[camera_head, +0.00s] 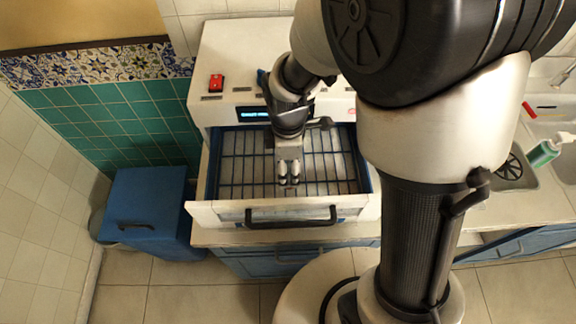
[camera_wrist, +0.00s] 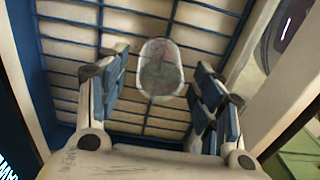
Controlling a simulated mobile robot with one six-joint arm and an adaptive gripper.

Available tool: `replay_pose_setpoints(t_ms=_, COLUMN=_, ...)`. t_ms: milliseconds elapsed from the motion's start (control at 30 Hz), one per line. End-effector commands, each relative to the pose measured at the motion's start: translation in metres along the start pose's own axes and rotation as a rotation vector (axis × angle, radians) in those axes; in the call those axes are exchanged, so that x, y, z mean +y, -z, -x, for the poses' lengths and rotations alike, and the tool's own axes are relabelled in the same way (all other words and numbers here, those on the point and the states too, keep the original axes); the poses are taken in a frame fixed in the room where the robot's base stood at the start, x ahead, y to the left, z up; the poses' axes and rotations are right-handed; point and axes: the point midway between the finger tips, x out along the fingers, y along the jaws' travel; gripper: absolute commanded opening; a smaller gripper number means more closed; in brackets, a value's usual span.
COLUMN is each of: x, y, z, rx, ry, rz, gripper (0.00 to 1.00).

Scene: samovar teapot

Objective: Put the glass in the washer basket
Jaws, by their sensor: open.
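The clear glass (camera_wrist: 160,68) shows in the wrist view inside the washer basket, ahead of my fingers and in line with the gap between them. Its exact contact with the basket floor is hard to tell. The washer basket (camera_head: 235,165) is a blue wire grid in the pulled-out drawer; its grid also shows in the wrist view (camera_wrist: 72,45). My gripper (camera_head: 288,182) points down over the middle of the basket. In the wrist view, its fingers (camera_wrist: 160,90) are apart with a gap around the glass. I cannot make out the glass in the head view.
The drawer front (camera_head: 290,212) with its black handle stands out over the counter edge. The white washer body (camera_head: 235,55) is behind. A blue bin (camera_head: 148,210) stands at the left; a green bottle (camera_head: 545,152) lies by the sink at the right.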

Motion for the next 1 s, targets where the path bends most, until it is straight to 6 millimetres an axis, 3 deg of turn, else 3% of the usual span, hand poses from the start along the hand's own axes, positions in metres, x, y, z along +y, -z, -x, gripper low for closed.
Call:
replay_pose_setpoints(t_ms=100, x=0.001, y=0.001, z=0.032, rx=0.002, ry=-0.006, rz=0.0, gripper=0.61)
replay_pose_setpoints(t_ms=333, x=0.001, y=0.0, z=0.079, rx=0.001, ry=-0.004, rz=0.0, gripper=0.61)
replay_pose_setpoints(t_ms=500, x=0.0, y=0.0, z=0.097, rx=0.001, ry=-0.002, rz=0.0, gripper=0.61)
replay_pose_setpoints(t_ms=733, x=-0.001, y=-0.003, z=0.108, rx=0.003, ry=-0.009, rz=-0.027, gripper=0.61)
replay_pose_setpoints(t_ms=867, x=-0.009, y=-0.018, z=0.135, rx=0.022, ry=-0.055, rz=-0.188, gripper=0.61)
replay_pose_setpoints(t_ms=1000, x=-0.035, y=-0.049, z=0.18, rx=0.072, ry=-0.137, rz=-0.524, gripper=0.61)
